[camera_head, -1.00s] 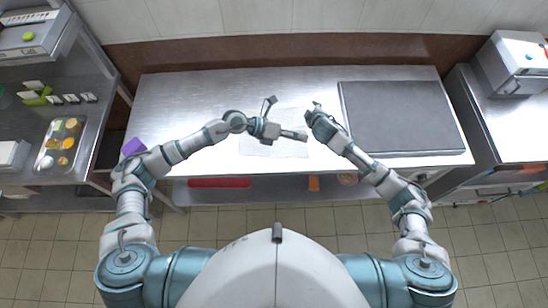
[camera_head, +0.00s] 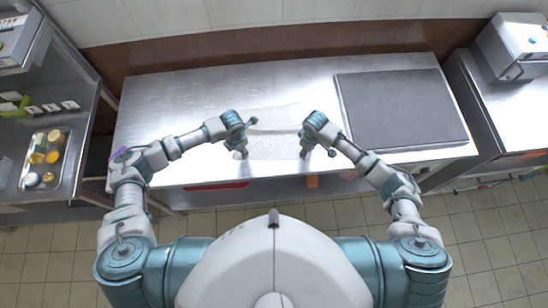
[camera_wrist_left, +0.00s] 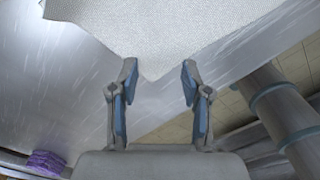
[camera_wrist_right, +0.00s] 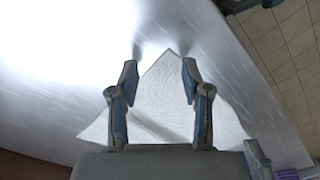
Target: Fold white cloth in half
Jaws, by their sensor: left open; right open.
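The white cloth (camera_head: 274,146) lies on the steel table (camera_head: 185,95) near its front edge, with a faint line running across its middle. My left gripper (camera_head: 241,155) is open at its left front corner. In the left wrist view a corner of the cloth (camera_wrist_left: 165,30) points in between the tips of the open fingers (camera_wrist_left: 158,72). My right gripper (camera_head: 304,154) is open at its right front corner. In the right wrist view a corner of the cloth (camera_wrist_right: 165,90) shows between and beyond the open fingers (camera_wrist_right: 160,72). I cannot tell whether any finger touches the cloth.
A dark grey board (camera_head: 402,107) covers the right of the table. The table is bare to the left of the cloth. A tray of food (camera_head: 45,158) stands on the left counter, and a steel box (camera_head: 518,50) on the right one. A purple thing (camera_wrist_left: 46,162) shows in the left wrist view.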

